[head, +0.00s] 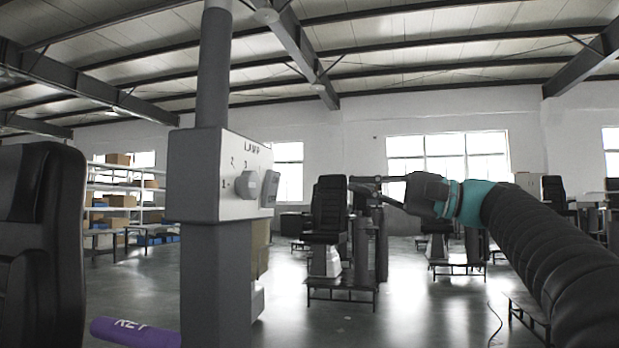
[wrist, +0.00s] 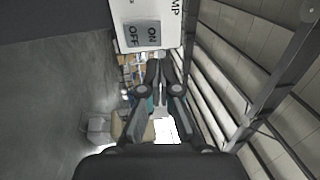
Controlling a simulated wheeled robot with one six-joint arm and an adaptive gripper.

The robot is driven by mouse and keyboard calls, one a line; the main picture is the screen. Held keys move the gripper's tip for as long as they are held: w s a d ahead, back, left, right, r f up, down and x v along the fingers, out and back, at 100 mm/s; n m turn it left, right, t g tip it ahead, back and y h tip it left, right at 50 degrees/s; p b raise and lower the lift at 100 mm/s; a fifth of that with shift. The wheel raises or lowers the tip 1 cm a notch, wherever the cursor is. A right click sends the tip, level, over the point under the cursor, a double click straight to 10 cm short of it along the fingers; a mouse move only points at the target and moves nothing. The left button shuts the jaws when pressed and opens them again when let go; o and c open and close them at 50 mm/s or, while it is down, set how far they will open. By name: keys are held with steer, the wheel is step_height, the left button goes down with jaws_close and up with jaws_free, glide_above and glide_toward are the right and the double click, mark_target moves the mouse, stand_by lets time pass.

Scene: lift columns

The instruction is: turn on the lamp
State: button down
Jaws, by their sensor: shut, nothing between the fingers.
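The lamp control box (head: 193,175) sits on a grey column at the left of the head view. Its white face bears "LAMP", a round grey knob (head: 248,184) with numbers around it, and a grey rocker switch (head: 270,188). The wrist view shows the rocker switch (wrist: 142,35) marked ON and OFF, near the top of the picture. My gripper (head: 354,181) reaches in from the right and points left toward the box's face, apart from it in the head view. In the wrist view my gripper (wrist: 160,62) is shut and empty, its fingertips just below the switch's panel.
A purple bar (head: 135,332) sticks out left of the column low down. A black seat (head: 42,245) stands at the far left. Behind are more seats (head: 328,210), shelves with boxes (head: 125,190) and windows. Open floor lies between the column and the seats.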

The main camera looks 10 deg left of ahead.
mark_target(273, 171)
steer(key=p+x, duration=0.2)
steer(key=x, duration=1.1)
steer(key=shift+a, duration=0.35)
